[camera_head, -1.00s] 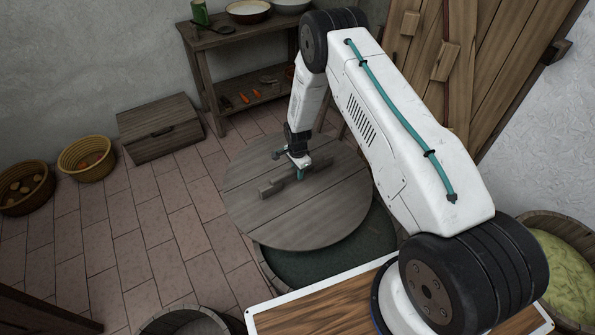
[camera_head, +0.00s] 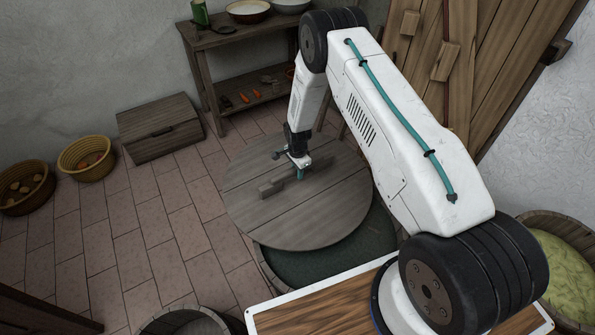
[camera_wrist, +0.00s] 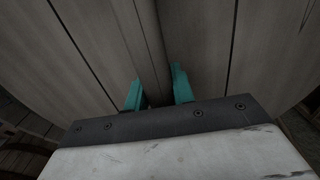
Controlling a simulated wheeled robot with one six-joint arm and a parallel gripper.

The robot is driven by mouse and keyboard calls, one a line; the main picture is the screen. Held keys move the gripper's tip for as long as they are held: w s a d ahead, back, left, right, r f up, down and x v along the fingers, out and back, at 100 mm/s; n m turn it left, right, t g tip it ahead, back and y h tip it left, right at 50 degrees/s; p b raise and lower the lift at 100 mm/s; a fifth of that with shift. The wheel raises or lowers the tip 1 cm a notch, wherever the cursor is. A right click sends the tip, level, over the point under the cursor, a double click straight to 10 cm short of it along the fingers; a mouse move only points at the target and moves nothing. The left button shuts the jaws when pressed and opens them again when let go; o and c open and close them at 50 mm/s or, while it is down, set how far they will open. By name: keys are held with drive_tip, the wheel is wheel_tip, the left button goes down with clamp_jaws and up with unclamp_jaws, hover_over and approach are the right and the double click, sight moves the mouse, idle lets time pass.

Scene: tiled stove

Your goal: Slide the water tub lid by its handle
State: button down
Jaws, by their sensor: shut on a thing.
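The round grey wooden lid (camera_head: 325,225) lies on the water tub (camera_head: 345,268), shifted toward the back left, so dark water shows along the front and right. A wooden bar handle (camera_head: 268,188) runs across the lid. My gripper (camera_head: 299,176) is shut on this handle near its middle. In the wrist view, the teal fingertips of my gripper (camera_wrist: 157,92) sit on either side of the handle (camera_wrist: 151,55), with the planks of the lid (camera_wrist: 215,60) beyond. The far side of the tub is hidden under the lid.
A wooden chest (camera_head: 160,128) and two baskets (camera_head: 85,158) stand at the left. A shelf (camera_head: 250,97) with bowls and vegetables is at the back. A barrel (camera_head: 185,320) stands at the front and another tub (camera_head: 560,260) at the right. Tiled floor (camera_head: 140,220) left of the lid is clear.

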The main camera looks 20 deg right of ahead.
drive_tip(key=c, duration=1.8)
unclamp_jaws()
drive_tip(key=shift+c, duration=0.2)
clamp_jaws()
drive_tip(key=shift+s+d, duration=0.4)
drive_tip(key=shift+s, duration=1.6)
drive_tip(key=shift+s+d, duration=0.4)
drive_tip(key=shift+s, duration=1.6)
drive_tip(key=shift+s+d, duration=0.4)
drive_tip(key=shift+s, duration=1.6)
drive_tip(key=shift+s, duration=0.1)
hover_over(331, 222)
drive_tip(key=o, duration=0.7)
unclamp_jaws()
drive_tip(key=shift+o, duration=0.2)
drive_tip(key=shift+r, duration=0.1)
